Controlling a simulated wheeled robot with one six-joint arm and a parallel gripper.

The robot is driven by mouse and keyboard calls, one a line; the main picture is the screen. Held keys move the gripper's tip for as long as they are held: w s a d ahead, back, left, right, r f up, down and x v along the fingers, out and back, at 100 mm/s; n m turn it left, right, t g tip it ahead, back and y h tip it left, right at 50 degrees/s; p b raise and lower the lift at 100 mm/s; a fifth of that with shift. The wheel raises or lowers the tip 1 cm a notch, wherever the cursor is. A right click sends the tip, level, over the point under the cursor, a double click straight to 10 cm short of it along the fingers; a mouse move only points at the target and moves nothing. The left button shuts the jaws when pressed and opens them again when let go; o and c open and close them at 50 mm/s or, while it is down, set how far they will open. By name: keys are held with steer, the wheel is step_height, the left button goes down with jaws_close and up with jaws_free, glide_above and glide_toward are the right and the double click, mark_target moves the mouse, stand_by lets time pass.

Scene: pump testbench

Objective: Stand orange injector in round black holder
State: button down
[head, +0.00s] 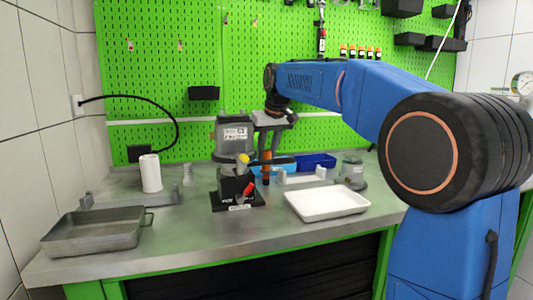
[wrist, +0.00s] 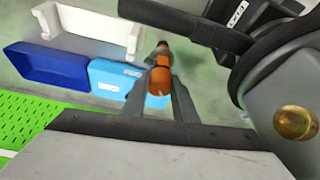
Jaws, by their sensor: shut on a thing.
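The orange injector (head: 266,170) hangs roughly upright below my gripper (head: 268,140), just right of the grey test machine. In the wrist view the injector (wrist: 160,76) sits between the two fingers of my gripper (wrist: 160,92), which is shut on it. Its lower end has a dark tip, and I cannot tell whether that tip touches anything. I cannot clearly make out the round black holder. A black arm (head: 270,161) reaches from the machine past the injector; it shows beside the injector in the wrist view (wrist: 185,20).
The grey machine (head: 234,135) on a black base stands close left of the injector. A light blue bin (wrist: 128,84), a dark blue bin (head: 316,160) and a white rack (wrist: 90,28) are close by. A white tray (head: 327,215), a metal tray (head: 95,238) and a glass jar (head: 352,172) stand around.

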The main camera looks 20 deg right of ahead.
steer(key=c, duration=1.4)
jaws_free()
steer(key=shift+f, duration=0.1)
steer(key=shift+c, duration=0.2)
steer(key=shift+o, duration=0.5)
steer(key=v, duration=1.1)
steer(key=shift+r, duration=0.4)
step_height(320, 180, up, 4)
steer(key=x, duration=0.7)
steer(key=s+x, duration=0.1)
steer(key=x, duration=0.3)
steer(key=shift+d+f, duration=0.15)
steer(key=shift+f, duration=0.05)
steer(key=shift+s+x, duration=0.2)
steer(key=shift+x, duration=1.25)
steer(key=shift+s+x, duration=0.15)
steer(key=shift+x, duration=1.3)
